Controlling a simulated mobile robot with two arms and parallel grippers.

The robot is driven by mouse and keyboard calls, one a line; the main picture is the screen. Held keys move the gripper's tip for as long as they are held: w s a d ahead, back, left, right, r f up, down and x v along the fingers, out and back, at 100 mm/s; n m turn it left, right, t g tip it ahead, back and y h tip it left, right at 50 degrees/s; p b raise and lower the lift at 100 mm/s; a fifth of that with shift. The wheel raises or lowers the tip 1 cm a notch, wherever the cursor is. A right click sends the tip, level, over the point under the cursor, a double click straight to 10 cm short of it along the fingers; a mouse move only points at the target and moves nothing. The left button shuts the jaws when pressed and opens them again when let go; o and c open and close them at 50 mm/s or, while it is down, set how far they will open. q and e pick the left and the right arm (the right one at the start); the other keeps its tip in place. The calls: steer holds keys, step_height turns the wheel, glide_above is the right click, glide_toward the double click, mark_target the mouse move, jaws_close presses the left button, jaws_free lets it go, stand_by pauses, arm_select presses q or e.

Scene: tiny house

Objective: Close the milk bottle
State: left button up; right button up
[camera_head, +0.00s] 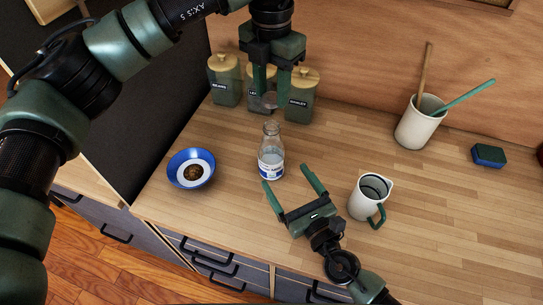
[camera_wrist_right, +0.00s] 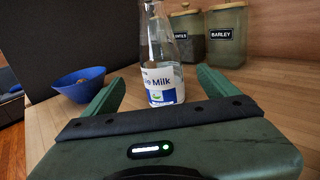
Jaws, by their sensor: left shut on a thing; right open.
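The milk bottle (camera_head: 271,163) is clear glass with a white and blue label. It stands upright on the wooden counter, its mouth uncovered. It also shows in the right wrist view (camera_wrist_right: 163,82), ahead between the fingers. My left gripper (camera_head: 271,97) is shut on a small round translucent cap (camera_head: 269,99), held above and apart from the bottle's mouth. My right gripper (camera_head: 285,176) is open and low over the counter, its fingertips pointing at the bottle's base. Whether the fingertips touch the bottle I cannot tell.
A blue bowl (camera_head: 174,173) stands left of the bottle. Several green canisters (camera_head: 226,82) stand behind it. A white jug (camera_head: 362,203) is right of my right gripper. A utensil cup (camera_head: 415,128) and a blue-green sponge (camera_head: 488,156) are further right.

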mark_target(267, 148)
arm_select(q)
steer(key=shift+w+f, duration=0.1)
steer(key=shift+w, duration=0.15)
arm_select(e)
steer(key=x, duration=1.2)
steer(key=shift+w+d+f, duration=0.1)
steer(key=shift+w, duration=0.05)
jaws_close()
arm_select(q)
steer(key=shift+f, duration=2.5)
